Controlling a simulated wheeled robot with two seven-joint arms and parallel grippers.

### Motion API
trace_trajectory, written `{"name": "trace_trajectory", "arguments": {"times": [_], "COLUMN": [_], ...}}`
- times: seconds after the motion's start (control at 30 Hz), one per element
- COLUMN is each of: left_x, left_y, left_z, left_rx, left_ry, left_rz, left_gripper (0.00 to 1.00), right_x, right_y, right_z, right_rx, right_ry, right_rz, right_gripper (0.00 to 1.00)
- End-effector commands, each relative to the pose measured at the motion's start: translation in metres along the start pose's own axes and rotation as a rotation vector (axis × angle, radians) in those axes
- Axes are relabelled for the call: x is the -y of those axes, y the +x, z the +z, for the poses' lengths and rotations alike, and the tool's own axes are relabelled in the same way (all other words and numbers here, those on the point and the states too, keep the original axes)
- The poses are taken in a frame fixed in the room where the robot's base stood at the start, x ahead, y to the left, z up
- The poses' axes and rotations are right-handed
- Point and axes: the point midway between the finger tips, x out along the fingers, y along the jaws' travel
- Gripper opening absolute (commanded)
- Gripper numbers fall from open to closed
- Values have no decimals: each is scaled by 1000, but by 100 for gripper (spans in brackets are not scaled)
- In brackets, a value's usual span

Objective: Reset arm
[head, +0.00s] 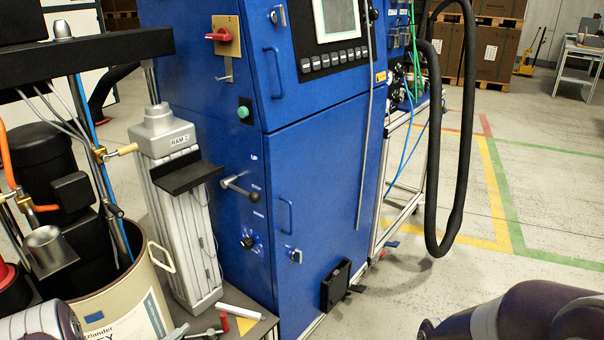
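Neither of my grippers shows in the head view. A rounded purple and grey link of my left arm shows at the bottom left corner, in front of the drum. Purple and dark links of my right arm show at the bottom right, over open floor. The blue cabinet (330,150) stands upright in the middle. The grey ram column marked RAM 2 (186,225) stands left of the cabinet. A beige drum (110,305) stands left of the column.
A small surface holds a white bar (239,311) and a red-handled item (224,322) below the ram column. A thick black hose (434,150) hangs in a loop right of the cabinet. Floor with yellow and green lines (545,190) is clear at the right.

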Motion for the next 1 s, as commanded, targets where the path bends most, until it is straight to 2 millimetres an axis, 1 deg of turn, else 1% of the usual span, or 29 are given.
{"name": "trace_trajectory", "arguments": {"times": [0.1, 0.17, 0.2, 0.3, 0.37, 0.4, 0.47, 0.57, 0.63, 0.73, 0.83, 0.87, 0.9, 0.93, 0.97, 1.0], "left_x": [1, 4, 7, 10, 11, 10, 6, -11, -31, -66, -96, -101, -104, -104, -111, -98], "left_y": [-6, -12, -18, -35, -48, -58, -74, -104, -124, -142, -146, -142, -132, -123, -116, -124], "left_z": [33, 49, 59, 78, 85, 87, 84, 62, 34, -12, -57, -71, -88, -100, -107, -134], "left_rx": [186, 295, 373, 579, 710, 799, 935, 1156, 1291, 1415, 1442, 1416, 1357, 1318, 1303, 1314], "left_ry": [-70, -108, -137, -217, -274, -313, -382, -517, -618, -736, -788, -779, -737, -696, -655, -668], "left_rz": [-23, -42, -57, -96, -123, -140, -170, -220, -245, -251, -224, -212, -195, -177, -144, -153], "left_gripper": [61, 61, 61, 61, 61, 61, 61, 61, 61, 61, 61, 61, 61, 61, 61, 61], "right_x": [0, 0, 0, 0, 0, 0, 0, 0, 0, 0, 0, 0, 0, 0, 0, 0], "right_y": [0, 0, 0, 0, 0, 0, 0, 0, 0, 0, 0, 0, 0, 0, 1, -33], "right_z": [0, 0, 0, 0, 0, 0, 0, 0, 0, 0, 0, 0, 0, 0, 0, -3], "right_rx": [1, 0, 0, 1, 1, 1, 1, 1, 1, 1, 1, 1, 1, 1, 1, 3], "right_ry": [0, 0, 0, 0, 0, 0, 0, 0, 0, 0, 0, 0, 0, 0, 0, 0], "right_rz": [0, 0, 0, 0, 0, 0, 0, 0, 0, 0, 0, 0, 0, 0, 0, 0], "right_gripper": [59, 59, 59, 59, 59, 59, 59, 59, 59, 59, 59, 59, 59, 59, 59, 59]}}
